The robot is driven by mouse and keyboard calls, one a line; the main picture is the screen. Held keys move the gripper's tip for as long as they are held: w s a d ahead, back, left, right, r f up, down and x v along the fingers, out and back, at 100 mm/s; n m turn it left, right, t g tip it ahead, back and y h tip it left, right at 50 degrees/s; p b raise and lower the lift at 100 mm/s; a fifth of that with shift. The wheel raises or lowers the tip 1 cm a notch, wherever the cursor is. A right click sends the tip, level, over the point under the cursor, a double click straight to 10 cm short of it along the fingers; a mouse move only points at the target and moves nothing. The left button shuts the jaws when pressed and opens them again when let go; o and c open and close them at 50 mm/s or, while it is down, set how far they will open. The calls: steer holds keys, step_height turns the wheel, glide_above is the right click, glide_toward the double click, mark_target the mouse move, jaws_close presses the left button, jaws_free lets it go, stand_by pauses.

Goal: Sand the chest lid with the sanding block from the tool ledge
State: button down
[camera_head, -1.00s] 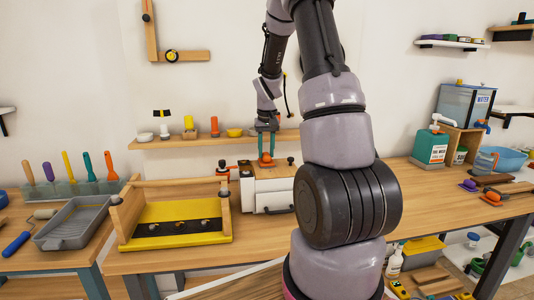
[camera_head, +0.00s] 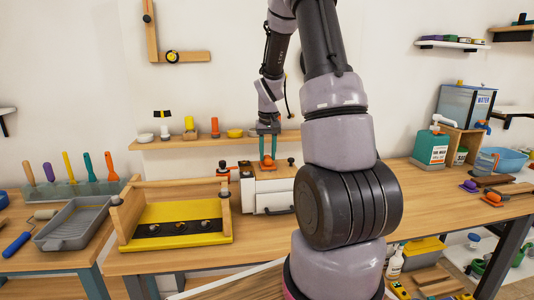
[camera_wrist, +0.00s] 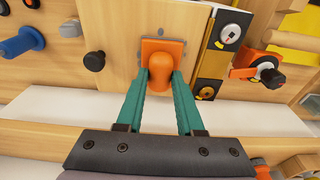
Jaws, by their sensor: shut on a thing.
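My gripper (camera_head: 268,152) has teal fingers and is shut on the orange knob of the sanding block (camera_wrist: 161,66). The block's flat orange base lies against or just over the pale wooden chest lid (camera_wrist: 122,62); I cannot tell whether it touches. In the head view the chest (camera_head: 275,189) is a white-fronted box with a wooden lid (camera_head: 278,171) on the bench, and my gripper points down over the lid. Small grey marks show on the lid around the block in the wrist view. The tool ledge (camera_head: 180,143) runs along the wall behind.
A yellow-topped wooden fixture (camera_head: 180,216) stands on the bench left of the chest. Black and orange clamp-like parts (camera_wrist: 258,68) sit beside the lid. A grey tray (camera_head: 72,225) is at far left. Bare bench lies before the fixture.

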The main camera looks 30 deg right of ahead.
steer(key=shift+s+a, duration=0.25)
steer(key=shift+s, duration=0.5)
steer(key=shift+s+a, duration=0.2)
steer(key=shift+s, duration=0.6)
steer(key=shift+s+a, duration=0.25)
steer(key=shift+s, duration=0.5)
steer(key=shift+r, duration=0.1)
step_height(320, 180, up, 7)
